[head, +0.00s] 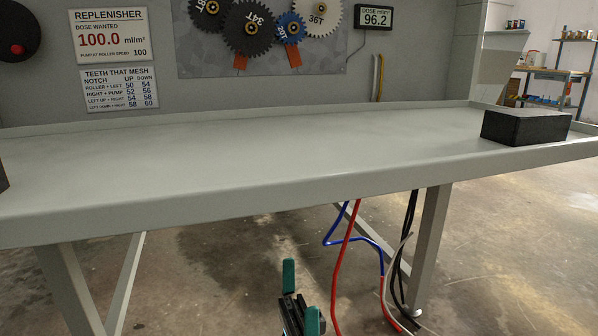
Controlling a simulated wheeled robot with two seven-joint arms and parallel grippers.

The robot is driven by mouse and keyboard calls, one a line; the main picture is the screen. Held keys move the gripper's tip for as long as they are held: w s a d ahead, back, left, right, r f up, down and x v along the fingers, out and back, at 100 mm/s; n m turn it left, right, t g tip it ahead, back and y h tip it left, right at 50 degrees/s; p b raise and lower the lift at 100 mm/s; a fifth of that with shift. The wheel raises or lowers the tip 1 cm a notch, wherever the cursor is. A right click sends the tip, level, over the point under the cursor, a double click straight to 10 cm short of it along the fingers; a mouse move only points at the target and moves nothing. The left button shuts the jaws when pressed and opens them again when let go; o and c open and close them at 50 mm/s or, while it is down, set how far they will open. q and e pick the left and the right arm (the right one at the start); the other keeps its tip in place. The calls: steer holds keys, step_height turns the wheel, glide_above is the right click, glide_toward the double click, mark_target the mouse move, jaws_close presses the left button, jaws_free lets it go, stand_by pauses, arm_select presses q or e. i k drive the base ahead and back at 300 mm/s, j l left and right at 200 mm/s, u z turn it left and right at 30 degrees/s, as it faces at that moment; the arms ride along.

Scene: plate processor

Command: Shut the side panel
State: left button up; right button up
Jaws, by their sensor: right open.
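No part that I can surely call the side panel shows in the head view. The grey machine wall (400,78) shows at the back, with toothed wheels exposed on it: a black one marked 34T (246,40), a blue one (290,18) and a grey one marked 36T (324,8). My right gripper (301,297), with green fingertips, is low at the bottom centre, in front of and below the table's front edge. It is open and empty, touching nothing that I can see. My left gripper is not in view.
A long grey table (250,150) crosses the view, mostly bare. A black block (525,127) sits at its right end. Red and blue hoses (345,255) hang under it near a table leg (430,245), to the right of my gripper. A dose display (376,18) reads 96.2.

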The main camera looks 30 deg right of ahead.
mark_target(62, 182)
steer(key=k, duration=1)
